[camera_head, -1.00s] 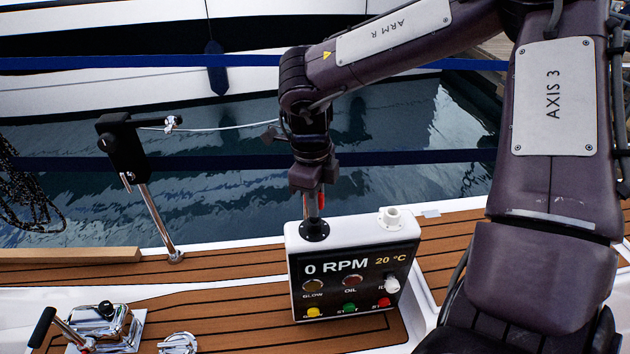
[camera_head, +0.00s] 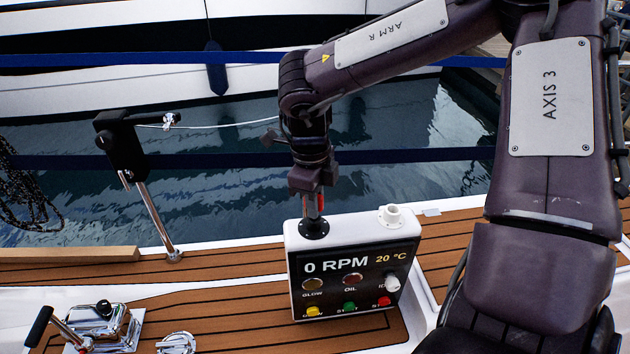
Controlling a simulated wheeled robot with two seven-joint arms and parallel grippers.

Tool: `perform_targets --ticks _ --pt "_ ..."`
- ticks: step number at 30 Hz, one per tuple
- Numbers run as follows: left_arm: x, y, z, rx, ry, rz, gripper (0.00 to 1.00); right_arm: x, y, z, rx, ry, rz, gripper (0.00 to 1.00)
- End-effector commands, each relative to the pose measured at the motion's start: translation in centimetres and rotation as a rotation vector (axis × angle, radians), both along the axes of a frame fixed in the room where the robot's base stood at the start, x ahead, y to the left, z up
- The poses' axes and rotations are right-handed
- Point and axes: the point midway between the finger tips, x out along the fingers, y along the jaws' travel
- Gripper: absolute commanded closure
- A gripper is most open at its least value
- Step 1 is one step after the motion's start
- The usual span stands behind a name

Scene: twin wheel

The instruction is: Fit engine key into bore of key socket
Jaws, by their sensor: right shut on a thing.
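My right gripper (camera_head: 313,190) points down above the white engine panel box (camera_head: 352,262). It is shut on the engine key, a thin upright piece with a bit of red (camera_head: 321,202) showing between the fingers. The key socket (camera_head: 314,229), a round black flange, sits on the top left of the panel box. The key's lower end meets the socket from above; the bore itself is hidden, so I cannot tell how deep the key sits. My left gripper is not in view.
A white pipe fitting (camera_head: 392,215) stands on the box's top right. A black lever on a steel post (camera_head: 150,205) rises at left. A winch-like steel fitting (camera_head: 103,327) is at lower left. Teak deck (camera_head: 240,310) is around the box, with water behind.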

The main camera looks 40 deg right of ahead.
Motion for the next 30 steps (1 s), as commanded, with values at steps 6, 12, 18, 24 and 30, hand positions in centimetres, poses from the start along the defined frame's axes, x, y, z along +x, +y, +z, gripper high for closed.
perform_targets --ticks 6,12,18,24,30 --pt "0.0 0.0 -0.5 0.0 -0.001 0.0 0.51 0.0 0.0 -0.7 0.0 0.0 0.0 1.0" --pt "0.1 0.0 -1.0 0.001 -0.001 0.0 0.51 0.0 0.0 -1.3 0.0 0.001 0.0 1.0" --pt "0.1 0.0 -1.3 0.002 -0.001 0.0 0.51 -0.1 -0.1 -1.6 -0.002 0.002 -0.002 1.0" --pt "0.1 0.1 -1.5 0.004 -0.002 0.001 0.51 -0.2 -0.2 -1.9 -0.005 0.005 -0.005 0.81" --pt "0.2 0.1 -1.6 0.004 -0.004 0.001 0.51 -0.1 -0.1 -1.9 -0.002 0.002 -0.003 0.6"
